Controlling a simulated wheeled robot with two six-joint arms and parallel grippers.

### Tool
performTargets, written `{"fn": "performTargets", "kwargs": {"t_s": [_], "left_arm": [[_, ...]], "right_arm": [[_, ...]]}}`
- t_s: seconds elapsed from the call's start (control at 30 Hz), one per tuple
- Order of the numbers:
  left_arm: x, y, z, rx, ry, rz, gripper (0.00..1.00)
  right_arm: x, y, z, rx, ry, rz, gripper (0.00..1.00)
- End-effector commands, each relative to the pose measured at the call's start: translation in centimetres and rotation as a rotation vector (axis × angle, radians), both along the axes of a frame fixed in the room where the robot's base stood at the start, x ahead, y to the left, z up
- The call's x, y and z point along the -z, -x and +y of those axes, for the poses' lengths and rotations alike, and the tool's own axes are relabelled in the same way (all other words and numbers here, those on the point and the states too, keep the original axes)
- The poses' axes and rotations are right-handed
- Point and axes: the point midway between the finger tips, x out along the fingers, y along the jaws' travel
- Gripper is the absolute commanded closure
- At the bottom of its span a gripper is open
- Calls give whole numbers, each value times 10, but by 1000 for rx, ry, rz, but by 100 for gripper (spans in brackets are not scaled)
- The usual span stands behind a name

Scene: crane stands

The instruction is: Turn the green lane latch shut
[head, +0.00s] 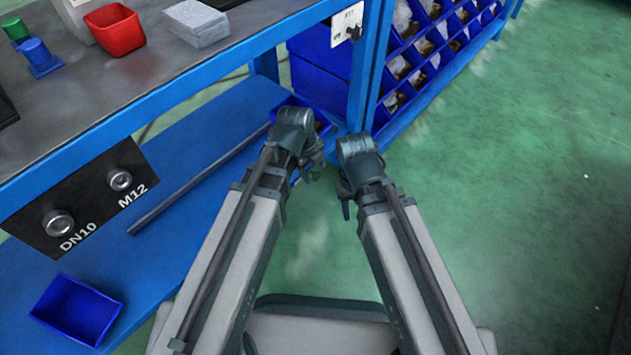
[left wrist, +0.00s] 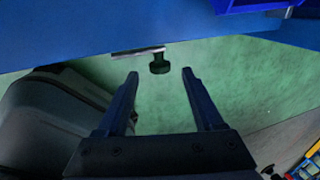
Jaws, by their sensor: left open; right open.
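I cannot tell for certain which thing is the green lane latch. In the left wrist view a dark greenish knob (left wrist: 159,65) sits at the end of a pale metal bar (left wrist: 137,52), just below a blue edge. My left gripper (left wrist: 160,73) is open, and the knob appears between its fingertips in the picture; I see no contact. In the head view my left gripper (head: 311,166) is beside the blue bench post, and the knob cannot be made out. My right gripper (head: 345,197) is a little to its right, open and empty over the floor.
A blue lower shelf (head: 190,150) holds a grey rod (head: 200,176). Green floor (head: 520,200) is clear to the right.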

Motion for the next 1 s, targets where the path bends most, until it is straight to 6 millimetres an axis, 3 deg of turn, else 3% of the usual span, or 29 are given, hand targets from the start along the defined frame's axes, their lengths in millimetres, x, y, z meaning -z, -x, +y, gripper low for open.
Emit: {"fn": "performTargets", "kwargs": {"t_s": [0.03, 0.2, 0.57, 0.93, 1.0], "left_arm": [[15, -2, -1, 1, 0, 0, 31], [29, -6, -4, 1, 0, 0, 31], [31, -6, -5, 1, 0, 0, 31], [31, -6, -5, 1, 0, 0, 96], [31, -6, -5, 1, 0, 0, 100]], "right_arm": [[15, 0, 0, 2, 0, 0, 50], [29, 0, 0, 7, 0, -1, 50], [31, 0, 0, 9, 0, -1, 50], [31, 0, 0, 8, 0, -1, 50], [31, 0, 0, 8, 0, -1, 50]]}}
